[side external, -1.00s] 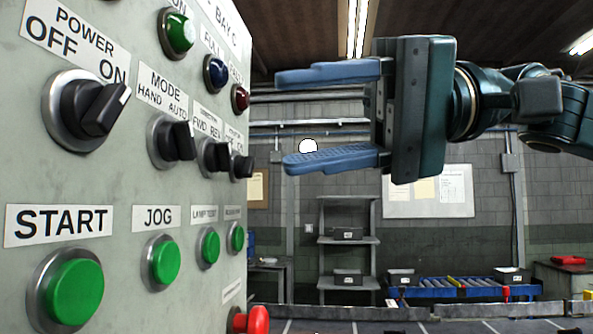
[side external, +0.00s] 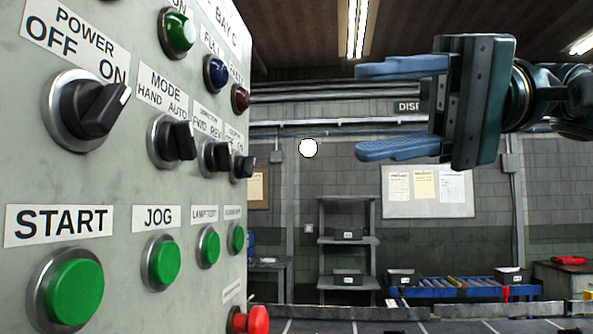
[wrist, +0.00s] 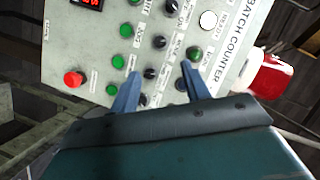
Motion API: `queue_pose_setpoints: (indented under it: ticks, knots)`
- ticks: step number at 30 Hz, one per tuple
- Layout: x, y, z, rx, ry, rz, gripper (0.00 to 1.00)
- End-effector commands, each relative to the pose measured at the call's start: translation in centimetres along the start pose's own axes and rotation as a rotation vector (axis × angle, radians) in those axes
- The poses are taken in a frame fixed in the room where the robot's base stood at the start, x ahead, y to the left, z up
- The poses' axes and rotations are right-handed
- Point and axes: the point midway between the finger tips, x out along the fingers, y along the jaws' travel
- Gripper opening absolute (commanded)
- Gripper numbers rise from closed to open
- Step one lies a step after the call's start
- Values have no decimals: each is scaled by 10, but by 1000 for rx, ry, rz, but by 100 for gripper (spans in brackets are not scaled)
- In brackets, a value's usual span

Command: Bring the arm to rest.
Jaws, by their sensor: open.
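My gripper (side external: 402,108) is at the upper right of the side view, its two blue fingers apart with nothing between them. The fingers point left toward the grey control panel (side external: 130,190), with a wide gap of air between. In the wrist view my gripper (wrist: 158,80) shows its two fingers apart in front of the panel (wrist: 75,50), which looks tilted there.
The panel has a power knob (side external: 88,108), a START button (side external: 68,290), a JOG button (side external: 164,263) and a red button (side external: 250,320). Shelves (side external: 347,241) and a roller conveyor (side external: 450,287) stand far behind. Room around my gripper is clear.

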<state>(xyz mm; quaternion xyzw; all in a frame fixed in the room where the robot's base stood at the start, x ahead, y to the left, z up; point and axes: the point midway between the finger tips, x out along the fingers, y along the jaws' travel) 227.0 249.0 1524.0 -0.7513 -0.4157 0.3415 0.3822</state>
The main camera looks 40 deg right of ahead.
Motion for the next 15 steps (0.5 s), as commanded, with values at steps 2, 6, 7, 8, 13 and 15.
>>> queue_pose_setpoints:
  ticks: [2, 6, 7, 8, 13, 15]
  knots:
    - [-1, 0, 0, 0, 1, 0, 47]
    - [-1, 0, 0, 0, 0, 0, 47]
    - [-1, 0, 0, 0, 0, 0, 47]
    - [-1, 0, 0, 0, 0, 0, 47]
    - [-1, 1, 0, -1, 2, 3, 47]
    - [-1, 4, -1, -5, 9, 11, 47]
